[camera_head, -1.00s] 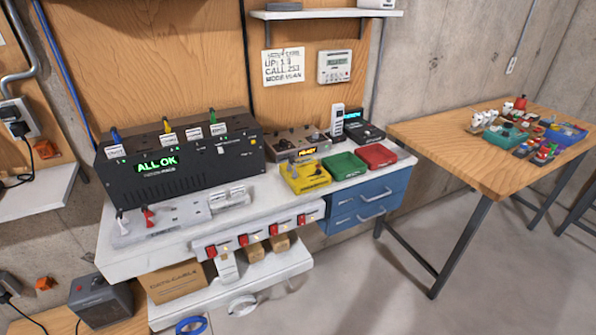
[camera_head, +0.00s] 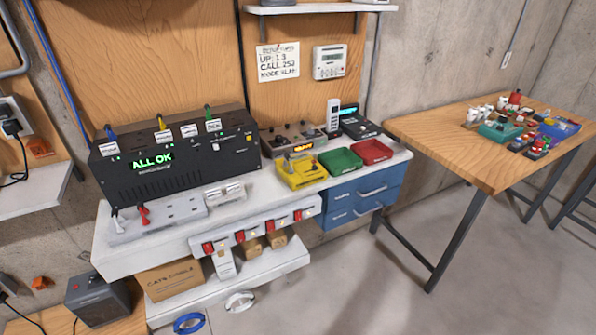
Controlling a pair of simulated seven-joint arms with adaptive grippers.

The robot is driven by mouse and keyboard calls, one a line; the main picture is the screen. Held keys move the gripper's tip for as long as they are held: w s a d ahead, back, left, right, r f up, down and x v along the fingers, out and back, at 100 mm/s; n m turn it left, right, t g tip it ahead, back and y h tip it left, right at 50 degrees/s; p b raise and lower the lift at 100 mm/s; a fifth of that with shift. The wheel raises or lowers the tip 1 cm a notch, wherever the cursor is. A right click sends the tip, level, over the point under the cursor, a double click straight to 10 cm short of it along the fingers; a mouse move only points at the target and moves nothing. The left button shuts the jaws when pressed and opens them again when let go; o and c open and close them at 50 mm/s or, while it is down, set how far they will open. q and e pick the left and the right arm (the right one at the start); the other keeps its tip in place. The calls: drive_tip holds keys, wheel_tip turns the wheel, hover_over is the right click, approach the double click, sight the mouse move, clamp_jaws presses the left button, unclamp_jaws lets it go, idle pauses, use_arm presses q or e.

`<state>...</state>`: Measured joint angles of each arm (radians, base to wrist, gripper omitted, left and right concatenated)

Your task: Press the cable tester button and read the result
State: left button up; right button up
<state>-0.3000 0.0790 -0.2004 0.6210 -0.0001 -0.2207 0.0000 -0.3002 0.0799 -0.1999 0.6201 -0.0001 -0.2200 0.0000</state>
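A black panel box (camera_head: 175,155) stands at the back left of the white bench, with a green display reading "ALL OK" and several coloured plugs and labels on top. A brown-grey device (camera_head: 292,138) with knobs and a small orange display sits to its right; its text is too small to read surely. A dark device (camera_head: 360,127) with a cyan display is further right, beside an upright pale handset (camera_head: 333,115). I cannot tell for sure which of these is the cable tester, and no button stands out clearly. Neither of my grippers is in view.
Yellow (camera_head: 302,172), green (camera_head: 341,161) and red (camera_head: 372,151) trays line the white bench (camera_head: 130,258). A power strip (camera_head: 260,230) with red switches runs along its front. A wooden table (camera_head: 470,150) with small items stands right. Floor between is clear.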

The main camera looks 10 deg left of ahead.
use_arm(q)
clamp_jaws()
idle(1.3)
